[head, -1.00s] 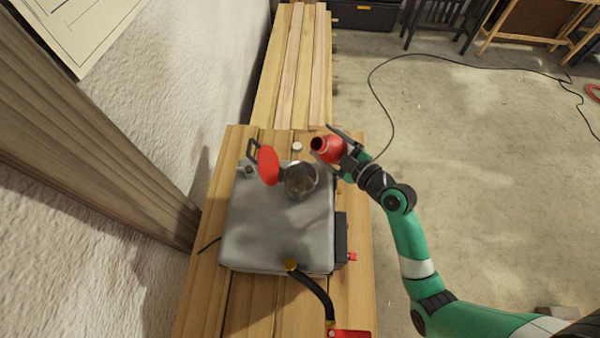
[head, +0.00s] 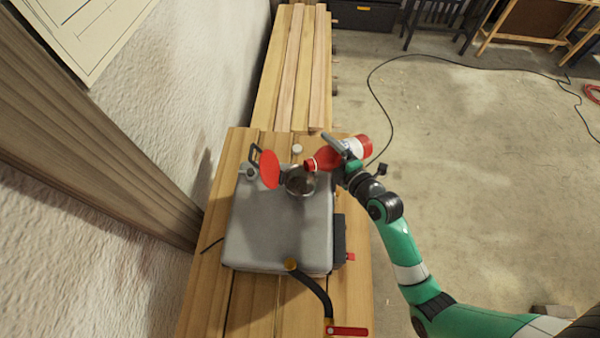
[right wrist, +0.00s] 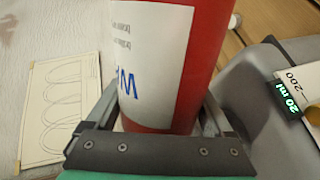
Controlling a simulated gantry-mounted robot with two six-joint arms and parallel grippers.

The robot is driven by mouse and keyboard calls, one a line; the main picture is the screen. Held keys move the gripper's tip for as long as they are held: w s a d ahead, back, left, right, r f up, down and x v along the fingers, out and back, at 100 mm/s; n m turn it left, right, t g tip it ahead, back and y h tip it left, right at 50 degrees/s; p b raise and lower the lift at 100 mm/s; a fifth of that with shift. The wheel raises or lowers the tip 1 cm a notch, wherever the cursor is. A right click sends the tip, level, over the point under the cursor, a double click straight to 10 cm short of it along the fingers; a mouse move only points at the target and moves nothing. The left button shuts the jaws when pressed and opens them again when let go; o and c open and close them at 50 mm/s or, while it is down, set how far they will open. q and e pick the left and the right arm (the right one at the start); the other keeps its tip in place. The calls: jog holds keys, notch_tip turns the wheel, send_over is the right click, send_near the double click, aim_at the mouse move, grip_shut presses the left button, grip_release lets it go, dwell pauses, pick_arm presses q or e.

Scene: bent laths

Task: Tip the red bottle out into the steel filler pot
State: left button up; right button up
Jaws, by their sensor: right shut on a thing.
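The red bottle (head: 326,159) with a white label lies tilted far over in the head view. Its neck points left, at the rim of the steel filler pot (head: 300,183), and its mouth appears above the pot's upper right edge. No stream from the mouth can be made out. My right gripper (head: 343,156) is shut around the bottle's body. The bottle (right wrist: 190,60) fills the middle of the right wrist view, between both fingers. The pot's round red lid (head: 269,169) stands open at its left. My left gripper is not in view.
The pot sits on a grey steel box (head: 275,230) on wooden boards. A black hose with a red handle (head: 347,331) lies in front. A green "20 ml" readout (right wrist: 291,105) shows in the right wrist view. A wall stands close on the left; open floor lies right.

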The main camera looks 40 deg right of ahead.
aim_at(329, 146)
jog(key=shift+a+f+n+b, duration=0.1)
jog(key=shift+n+b, duration=0.3)
jog(key=shift+b, duration=0.05)
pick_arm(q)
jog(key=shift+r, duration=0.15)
pick_arm(e)
jog(key=shift+n+h, duration=0.3)
jog(key=shift+h, duration=0.1)
pick_arm(q)
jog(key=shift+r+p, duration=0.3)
jog(key=shift+p, duration=0.1)
pick_arm(e)
jog(key=shift+r, duration=0.25)
pick_arm(q)
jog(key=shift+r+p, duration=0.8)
jog(key=shift+p, duration=0.05)
pick_arm(e)
jog(key=shift+a+r+n+h, duration=0.2)
jog(key=shift+r+n+h, duration=0.1)
jog(key=shift+r+n, duration=0.5)
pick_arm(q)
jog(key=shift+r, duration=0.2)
pick_arm(e)
jog(key=shift+d+n+g, duration=0.3)
jog(key=shift+d, duration=0.1)
